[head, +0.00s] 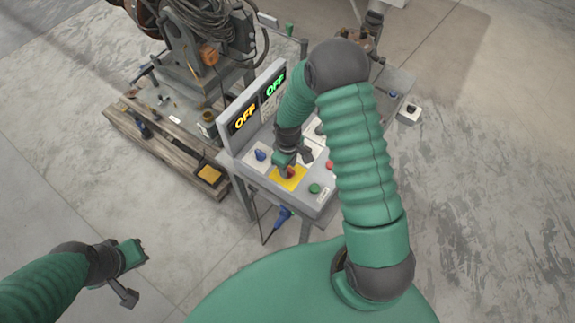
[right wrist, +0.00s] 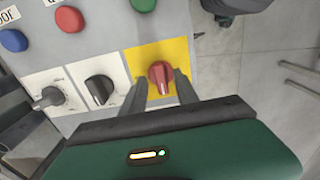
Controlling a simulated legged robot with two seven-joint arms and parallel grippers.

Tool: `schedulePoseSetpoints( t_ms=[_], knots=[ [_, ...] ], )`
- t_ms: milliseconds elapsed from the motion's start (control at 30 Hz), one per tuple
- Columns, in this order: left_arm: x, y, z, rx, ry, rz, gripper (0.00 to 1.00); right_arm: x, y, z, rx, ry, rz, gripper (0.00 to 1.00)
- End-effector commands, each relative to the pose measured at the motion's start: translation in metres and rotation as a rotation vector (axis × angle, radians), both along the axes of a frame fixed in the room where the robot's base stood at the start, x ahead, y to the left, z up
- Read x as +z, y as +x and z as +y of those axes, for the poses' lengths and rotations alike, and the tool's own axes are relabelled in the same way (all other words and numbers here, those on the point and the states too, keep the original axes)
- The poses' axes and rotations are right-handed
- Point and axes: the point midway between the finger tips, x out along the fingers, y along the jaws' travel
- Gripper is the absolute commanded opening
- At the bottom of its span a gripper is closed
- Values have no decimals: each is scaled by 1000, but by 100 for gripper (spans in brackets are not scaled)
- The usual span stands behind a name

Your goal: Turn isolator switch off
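The isolator switch appears to be the red rotary knob (right wrist: 161,76) on a yellow plate (right wrist: 138,58) of the grey control box. In the head view the yellow plate (head: 295,183) shows below my right gripper (head: 287,168), which partly hides the red knob. In the right wrist view my right gripper (right wrist: 161,92) has one finger on each side of the knob, with a visible gap, so it looks open. Whether the fingertips touch the knob lower down is unclear. My left gripper (head: 132,254) hangs over bare floor at lower left, its finger gap unclear.
Beside the yellow plate are a black rotary knob (right wrist: 99,89), another dark switch (right wrist: 48,97), and red (right wrist: 69,19), green (right wrist: 143,4) and blue (right wrist: 13,40) buttons. Two displays, yellow (head: 244,117) and green (head: 275,85), read OFF.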

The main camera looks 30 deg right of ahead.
Motion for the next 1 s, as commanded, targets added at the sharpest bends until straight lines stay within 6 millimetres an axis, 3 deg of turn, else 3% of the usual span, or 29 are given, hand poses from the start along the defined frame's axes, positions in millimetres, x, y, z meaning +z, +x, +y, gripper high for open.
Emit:
schedulePoseSetpoints(
  t_ms=[133,267,500,700,833,1000],
  knots=[
    [-1,0,0,0,0,0,0,4,0,0,-1,0,0,36],
    [-5,0,0,0,0,0,0,26,1,-1,-1,-2,-3,36],
    [-12,0,0,0,0,0,0,97,2,-1,-2,-3,-7,36],
    [-16,0,0,0,0,0,0,146,2,-1,0,-2,-4,36],
    [-17,0,0,0,0,0,0,162,2,-1,0,0,0,36],
    [-17,0,0,0,0,0,0,167,1,-1,0,1,3,36]
  ],
)
